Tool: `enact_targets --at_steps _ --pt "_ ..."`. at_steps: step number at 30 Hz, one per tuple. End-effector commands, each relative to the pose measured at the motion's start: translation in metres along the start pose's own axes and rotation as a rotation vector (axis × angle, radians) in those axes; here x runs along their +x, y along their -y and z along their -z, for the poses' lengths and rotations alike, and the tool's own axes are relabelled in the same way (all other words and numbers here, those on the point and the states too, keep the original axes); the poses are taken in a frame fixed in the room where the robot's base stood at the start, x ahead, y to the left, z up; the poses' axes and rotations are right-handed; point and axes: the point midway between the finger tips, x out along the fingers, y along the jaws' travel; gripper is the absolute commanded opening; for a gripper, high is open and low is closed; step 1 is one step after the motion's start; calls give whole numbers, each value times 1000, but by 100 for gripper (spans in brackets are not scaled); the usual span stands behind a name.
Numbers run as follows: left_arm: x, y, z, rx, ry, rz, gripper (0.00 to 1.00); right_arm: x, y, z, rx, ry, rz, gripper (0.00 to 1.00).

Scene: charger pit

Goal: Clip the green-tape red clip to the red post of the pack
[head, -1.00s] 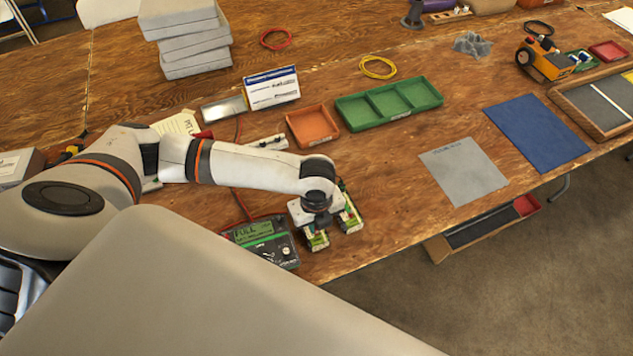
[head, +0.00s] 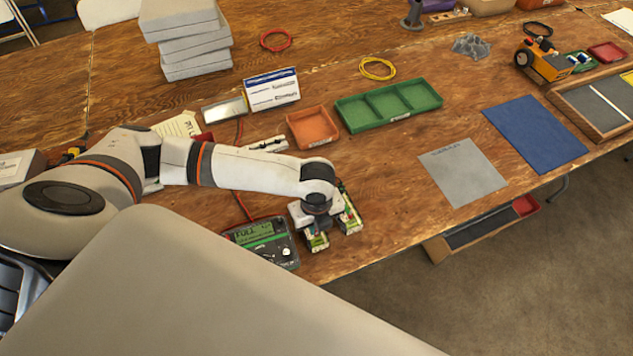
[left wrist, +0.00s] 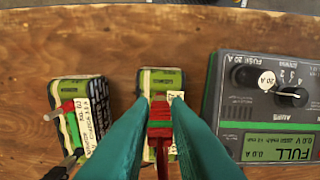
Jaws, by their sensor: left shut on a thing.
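My left gripper (head: 317,232) points down over the near table edge. Its teal fingers (left wrist: 161,108) are shut on a red clip (left wrist: 160,122), whose red lead runs toward the bottom of the left wrist view. The clip is over the near end of a green and black pack (left wrist: 163,80), which also shows in the head view (head: 317,243). My right gripper is not in view.
The charger (head: 265,243) sits beside the packs, its display reading FULL; it also shows in the left wrist view (left wrist: 275,118). An orange tray (head: 313,127) and a green divided tray (head: 390,105) stand farther back.

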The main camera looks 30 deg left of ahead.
Motion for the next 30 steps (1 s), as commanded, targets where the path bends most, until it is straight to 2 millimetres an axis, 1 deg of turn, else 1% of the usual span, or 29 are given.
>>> enact_targets --at_steps 7,8,9,12,27,29,30 --pt "0 0 0 0 0 0 3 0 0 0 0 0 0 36" --pt "0 0 0 0 0 0 19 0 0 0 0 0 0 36" --pt "0 0 0 0 0 0 26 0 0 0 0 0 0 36" --pt "0 0 0 0 0 0 41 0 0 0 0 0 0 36" --pt "0 0 0 0 0 0 41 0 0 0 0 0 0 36" --pt "0 0 0 0 0 0 50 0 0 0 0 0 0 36" --pt "0 0 0 0 0 0 50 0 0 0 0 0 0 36"
